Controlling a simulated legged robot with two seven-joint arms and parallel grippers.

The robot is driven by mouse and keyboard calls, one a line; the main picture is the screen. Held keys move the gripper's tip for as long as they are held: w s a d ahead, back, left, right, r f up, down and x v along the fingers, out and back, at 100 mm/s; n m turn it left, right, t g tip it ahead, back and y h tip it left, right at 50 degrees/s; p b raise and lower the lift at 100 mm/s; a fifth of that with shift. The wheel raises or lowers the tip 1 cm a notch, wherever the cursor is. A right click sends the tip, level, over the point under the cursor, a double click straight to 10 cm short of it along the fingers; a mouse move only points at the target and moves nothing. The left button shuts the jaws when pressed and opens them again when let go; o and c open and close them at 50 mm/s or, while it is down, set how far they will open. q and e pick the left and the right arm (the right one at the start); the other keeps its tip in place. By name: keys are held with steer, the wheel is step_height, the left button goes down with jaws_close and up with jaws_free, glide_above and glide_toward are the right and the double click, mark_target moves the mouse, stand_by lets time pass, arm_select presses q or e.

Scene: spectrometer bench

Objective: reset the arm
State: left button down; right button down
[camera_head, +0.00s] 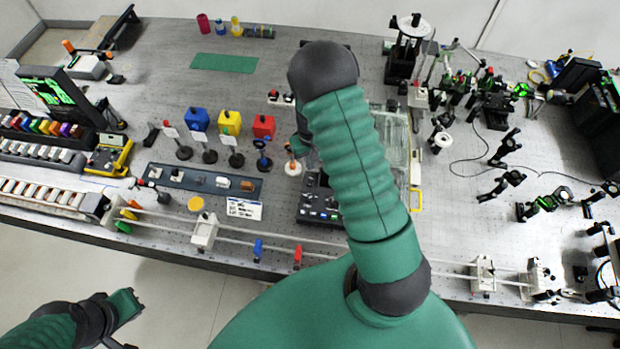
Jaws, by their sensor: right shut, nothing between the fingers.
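My right arm rises from the bottom centre over the bench and bends at a dark elbow near the top middle. My right gripper (301,146) shows only in part beside the arm's left edge, over the bench near the coloured blocks. It is shut and empty; much of it is hidden behind the arm. My left arm shows at the bottom left corner, in front of the bench and over the floor.
The optical bench (150,100) has blue (196,119), yellow (229,122) and red (263,126) blocks, a green mat (224,63) and a labelled card (244,209). A rail (230,230) runs along the front. Optical mounts (495,108) crowd the right. Floor is clear at lower left.

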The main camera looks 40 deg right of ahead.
steer(key=shift+f, duration=0.1)
steer(key=s+a+n+t+b, duration=0.1)
steer(key=s+a+b, duration=0.3)
steer(key=a+b, duration=0.4)
steer(key=s+a+n+t+b, duration=0.1)
steer(key=s+a+n+b, duration=0.2)
steer(key=s+a+b, duration=0.2)
steer(key=a+b, duration=0.3)
steer(key=a, duration=0.1)
steer(key=shift+s+a+f+t, duration=0.2)
steer(key=shift+f+t, duration=0.1)
steer(key=shift+f, duration=0.1)
steer(key=shift+a, duration=0.25)
